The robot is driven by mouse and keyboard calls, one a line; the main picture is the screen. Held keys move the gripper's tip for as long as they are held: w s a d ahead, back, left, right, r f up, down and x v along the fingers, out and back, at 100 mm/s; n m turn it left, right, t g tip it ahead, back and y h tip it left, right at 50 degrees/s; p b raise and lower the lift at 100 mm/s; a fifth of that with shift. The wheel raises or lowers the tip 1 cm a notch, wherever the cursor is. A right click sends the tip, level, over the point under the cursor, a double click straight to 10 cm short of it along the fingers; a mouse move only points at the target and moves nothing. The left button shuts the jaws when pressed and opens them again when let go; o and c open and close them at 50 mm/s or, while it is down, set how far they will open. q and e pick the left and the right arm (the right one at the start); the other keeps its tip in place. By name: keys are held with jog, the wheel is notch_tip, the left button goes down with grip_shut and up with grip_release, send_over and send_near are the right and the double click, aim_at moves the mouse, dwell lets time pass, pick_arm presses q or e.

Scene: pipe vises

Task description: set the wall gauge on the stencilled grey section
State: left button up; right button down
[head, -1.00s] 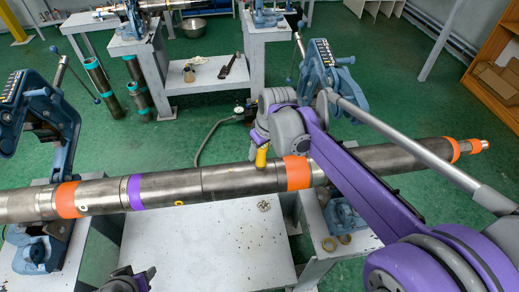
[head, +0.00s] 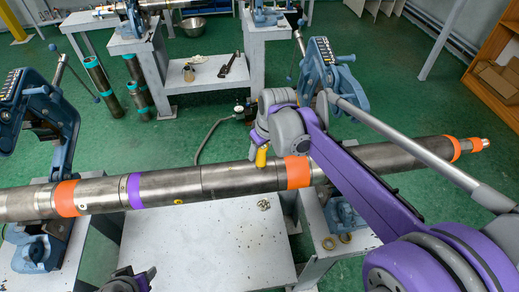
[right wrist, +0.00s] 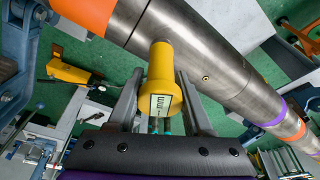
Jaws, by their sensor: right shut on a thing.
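The yellow wall gauge (right wrist: 163,88) has a flared end with a small display facing the wrist camera. My right gripper (right wrist: 160,98) is shut on it, one finger on each side. The gauge's far end is at the long grey pipe (right wrist: 208,60); I cannot tell whether it touches. No stencil can be read there. My left gripper (head: 130,280) is at the bottom edge, partly cut off.
Blue vises at left (head: 62,130) and right (head: 330,75) stand along the pipe. A purple band (head: 134,190) marks the pipe farther left. A white table (head: 200,245) below holds a few small parts. Another bench (head: 205,75) with tools stands behind.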

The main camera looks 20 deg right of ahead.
dwell(0.4)
jog(key=shift+w+r+p, duration=0.1)
jog(key=shift+r+p, duration=1.75)
jog(key=shift+r, duration=1.7)
pick_arm(q)
jog(key=w+r, duration=0.1)
jog(key=r, duration=0.2)
jog(key=w+r, duration=0.1)
jog(key=r, duration=0.1)
jog(key=shift+w+r, duration=0.15)
jog(key=shift+w, duration=0.15)
pick_arm(e)
jog(key=shift+f, duration=0.1)
pick_arm(q)
jog(key=shift+s, duration=0.15)
